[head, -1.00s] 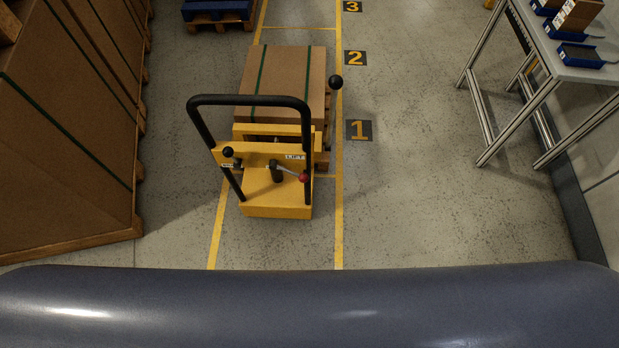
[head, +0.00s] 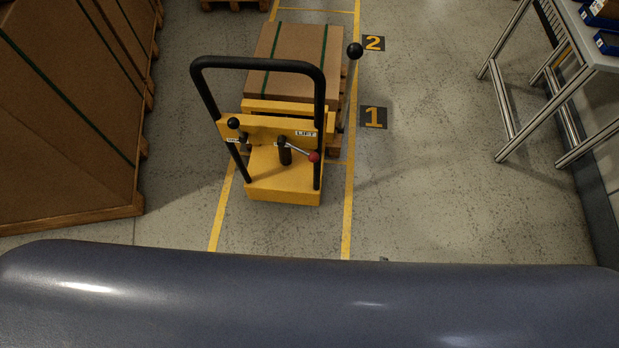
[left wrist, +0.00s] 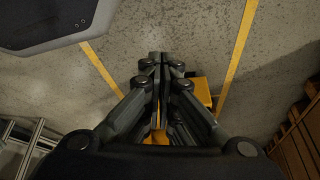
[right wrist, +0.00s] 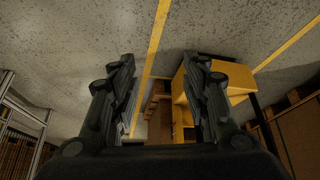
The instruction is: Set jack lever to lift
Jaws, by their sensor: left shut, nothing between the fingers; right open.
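The yellow pallet jack (head: 283,190) stands on the floor ahead in the head view, with a black loop handle (head: 258,63). Its small lever with a red knob (head: 313,157) points right, below the LIFT label (head: 305,133). A black-knobbed lever (head: 234,123) is at the left of the panel, and a taller one (head: 354,51) stands at the right. Neither gripper shows in the head view. In the left wrist view my left gripper (left wrist: 161,56) is shut and empty, with yellow parts behind it. In the right wrist view my right gripper (right wrist: 158,62) is open and empty, the yellow jack beyond it.
A strapped carton (head: 292,68) sits on a pallet at the jack's far side. Tall cartons on pallets (head: 65,130) stand at the left. A metal-framed workbench (head: 512,120) with blue bins stands at the right. The floor between (head: 440,190) is clear.

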